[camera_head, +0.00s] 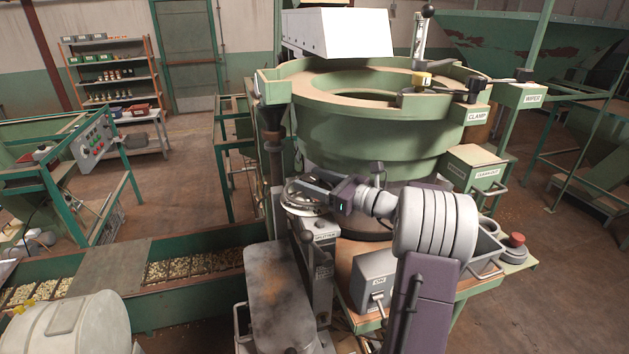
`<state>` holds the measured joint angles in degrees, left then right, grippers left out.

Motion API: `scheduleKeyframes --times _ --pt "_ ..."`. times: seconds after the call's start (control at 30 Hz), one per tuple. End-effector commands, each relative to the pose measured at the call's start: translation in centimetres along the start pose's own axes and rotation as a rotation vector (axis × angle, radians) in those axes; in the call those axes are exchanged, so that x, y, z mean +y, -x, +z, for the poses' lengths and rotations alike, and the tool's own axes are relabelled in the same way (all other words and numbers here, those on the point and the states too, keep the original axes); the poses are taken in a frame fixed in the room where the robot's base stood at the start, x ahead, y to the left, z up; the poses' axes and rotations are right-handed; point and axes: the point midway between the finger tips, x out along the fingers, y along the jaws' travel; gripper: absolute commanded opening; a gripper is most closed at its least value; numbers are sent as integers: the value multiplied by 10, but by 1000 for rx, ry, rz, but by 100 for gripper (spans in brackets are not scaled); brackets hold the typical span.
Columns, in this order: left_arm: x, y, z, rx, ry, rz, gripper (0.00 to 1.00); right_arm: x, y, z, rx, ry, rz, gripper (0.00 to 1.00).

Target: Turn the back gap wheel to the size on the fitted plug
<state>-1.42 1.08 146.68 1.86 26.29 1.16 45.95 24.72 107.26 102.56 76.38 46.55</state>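A silver handwheel (304,211) sits on top of a grey machine post left of the big green bowl. My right gripper (297,190) reaches in from the right and lies over this wheel, with its fingers at the wheel's upper left part. The fingers are small and dark here, so I cannot tell whether they are shut on the rim or just above it. I cannot tell whether this is the back gap wheel, and no scale or size mark is readable. I cannot make out a fitted plug. My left gripper is not in view.
The green bowl (380,140) with clamp and wiper labels stands close behind my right arm. A grey switch box (374,280) stands below the arm. A long green trough (190,302) of nuts runs left. Open floor (180,185) lies at the left rear.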

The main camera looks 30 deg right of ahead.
Motion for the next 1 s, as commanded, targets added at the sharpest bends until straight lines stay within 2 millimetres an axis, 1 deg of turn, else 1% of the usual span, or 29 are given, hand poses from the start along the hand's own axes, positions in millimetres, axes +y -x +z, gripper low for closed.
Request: scheduleKeyframes --times 0.1,0.17,0.27,0.3,0.4,0.53,0.6,0.7,0.9,1.0 --pt "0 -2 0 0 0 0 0 0 2 0 -1 1 -2 60" --pt "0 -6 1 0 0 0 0 -2 9 -2 -1 1 -5 60" --pt "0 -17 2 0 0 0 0 -2 29 -5 -1 4 -7 60" --pt "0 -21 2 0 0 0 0 -2 38 -5 0 3 -7 60" --pt "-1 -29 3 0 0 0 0 -2 60 -5 1 2 -6 60" --pt "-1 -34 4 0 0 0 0 -1 79 -3 2 2 -2 60" --pt "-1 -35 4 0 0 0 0 -1 84 -2 2 0 -2 60" --pt "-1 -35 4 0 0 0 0 0 87 -1 3 0 0 60" --pt "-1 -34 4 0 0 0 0 0 86 -1 3 0 0 60" --pt "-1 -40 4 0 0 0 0 -2 80 -3 4 10 -19 60"
